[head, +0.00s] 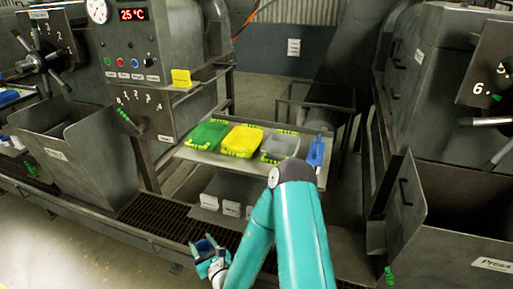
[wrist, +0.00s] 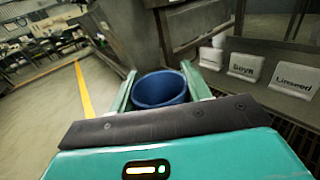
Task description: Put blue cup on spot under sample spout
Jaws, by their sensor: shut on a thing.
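The blue cup (head: 205,245) is held in my gripper (head: 209,257), low at the bottom of the head view, in front of the dark grating. In the wrist view the blue cup (wrist: 160,91) sits between the two green fingers of my gripper (wrist: 160,82), with its open rim showing. The gripper is shut on it. The cup looks empty, and its lower part is hidden by the gripper body. I cannot make out a sample spout or a marked spot under one in either view.
A table (head: 190,154) holds a green tray (head: 205,134), a yellow tray (head: 242,141), a grey tray (head: 280,146) and a blue scoop-like item (head: 316,152). White labels stand on a low shelf, including Soya (wrist: 243,67) and Linseed (wrist: 293,79). Metal presses stand left and right (head: 440,200).

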